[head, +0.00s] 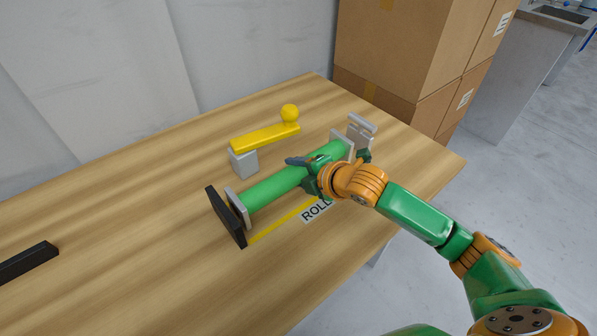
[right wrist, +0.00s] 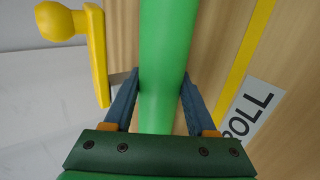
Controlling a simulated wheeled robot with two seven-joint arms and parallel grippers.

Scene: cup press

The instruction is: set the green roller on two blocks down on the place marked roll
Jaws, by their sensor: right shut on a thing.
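The green roller (head: 272,188) lies slantwise over the table, with a pale grey block at its left end (head: 237,208) and another at its right end (head: 343,143). My right gripper (head: 313,174) is shut on the roller right of its middle. In the right wrist view its two fingers (right wrist: 159,82) press on either side of the roller (right wrist: 168,40). The place marked roll shows as a yellow line (head: 275,224) and a white ROLL label (head: 314,211), just in front of the roller. I cannot tell whether the blocks touch the table. My left gripper is out of view.
A yellow lever with a ball (head: 265,137) on a grey block (head: 243,161) stands behind the roller. A black plate (head: 226,217) is at the roller's left end, a grey bracket (head: 362,130) beyond its right end. A black bar (head: 28,263) lies left. The front left table is clear.

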